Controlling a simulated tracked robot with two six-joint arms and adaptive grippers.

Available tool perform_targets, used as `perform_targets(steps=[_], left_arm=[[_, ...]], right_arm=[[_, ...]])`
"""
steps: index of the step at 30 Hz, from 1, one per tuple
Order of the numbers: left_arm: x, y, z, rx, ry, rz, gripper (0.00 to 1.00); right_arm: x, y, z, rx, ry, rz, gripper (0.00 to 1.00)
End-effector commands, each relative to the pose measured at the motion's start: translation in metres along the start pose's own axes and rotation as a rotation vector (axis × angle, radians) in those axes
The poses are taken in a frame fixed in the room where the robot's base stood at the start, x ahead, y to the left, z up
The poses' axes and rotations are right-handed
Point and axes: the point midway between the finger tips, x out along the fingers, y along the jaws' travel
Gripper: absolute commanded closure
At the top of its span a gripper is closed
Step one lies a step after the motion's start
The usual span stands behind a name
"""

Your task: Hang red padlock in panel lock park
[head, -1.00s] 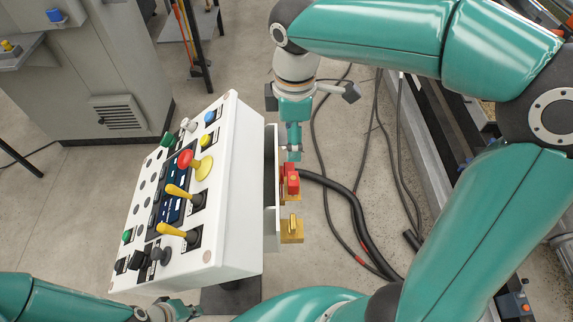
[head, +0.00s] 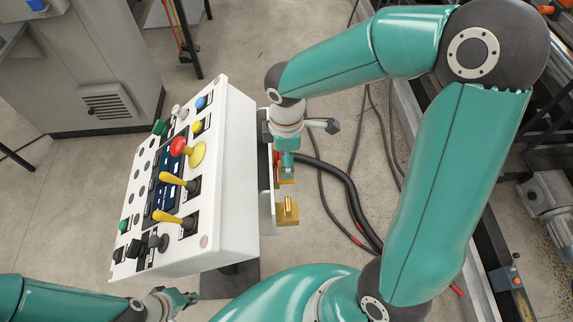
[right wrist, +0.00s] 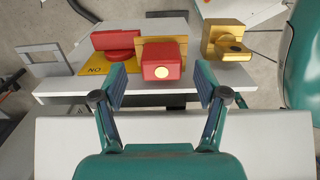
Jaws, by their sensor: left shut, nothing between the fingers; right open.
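The red padlock (right wrist: 162,68) hangs in front of a brass-coloured plate (right wrist: 150,46), in the middle of the right wrist view. My right gripper (right wrist: 160,84) is open, with one finger to each side of the padlock's near end and nothing gripped. In the head view my right gripper (head: 287,168) is at the right side of the white control panel (head: 232,170) and largely hides the red parts there. A brass padlock (right wrist: 230,44) hangs to the right of the red one. My left gripper (head: 178,300) is shut and empty at the bottom left.
Yellow levers (head: 172,180) and buttons stand on the panel's face. Black cables (head: 345,190) lie on the floor at right. A grey cabinet (head: 85,70) stands behind left.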

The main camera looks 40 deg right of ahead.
Motion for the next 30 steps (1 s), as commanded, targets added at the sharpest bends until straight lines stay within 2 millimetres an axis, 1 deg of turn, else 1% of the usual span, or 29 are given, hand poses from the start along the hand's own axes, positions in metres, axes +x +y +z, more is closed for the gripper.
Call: perform_targets(steps=[1,3,6,9,14,15,17,18,20,21,27,30], left_arm=[[-0.003,0.001,0.000,0.000,0.000,0.000,1.00],[-0.003,0.001,0.000,0.000,0.000,0.000,1.00],[-0.003,0.001,0.000,0.000,0.000,0.000,1.00],[-0.003,0.001,0.000,0.000,0.000,0.000,1.00],[-0.003,0.001,0.000,0.000,0.000,0.000,1.00],[-0.003,0.001,0.000,0.000,0.000,0.000,1.00],[-0.003,0.001,0.000,0.000,0.000,0.000,1.00],[-0.003,0.001,0.000,0.000,0.000,0.000,1.00],[-0.003,0.001,0.000,0.000,0.000,0.000,1.00],[-0.003,0.001,0.000,0.000,0.000,0.000,1.00],[-0.003,0.001,0.000,0.000,0.000,0.000,1.00],[-0.003,0.001,0.000,0.000,0.000,0.000,1.00]], right_arm=[[0.007,-0.002,0.002,0.001,-0.005,-0.006,0.27],[0.018,-0.002,0.002,0.000,-0.003,-0.005,0.27],[0.029,-0.002,0.002,0.002,-0.002,-0.003,0.27],[0.033,-0.002,0.002,0.001,-0.001,-0.001,0.27],[0.033,-0.002,0.001,0.001,0.000,0.000,0.27],[0.033,-0.002,0.001,0.001,0.000,0.000,0.29],[0.033,-0.002,0.001,0.001,0.000,0.000,0.39],[0.033,-0.002,0.001,0.001,0.000,0.000,0.45],[0.033,-0.002,0.001,0.001,0.000,0.000,0.55],[0.033,-0.002,0.001,0.001,0.000,0.000,0.62],[0.032,-0.001,0.001,0.001,0.000,0.000,0.95],[0.032,-0.001,0.001,0.001,0.000,0.000,0.95]])
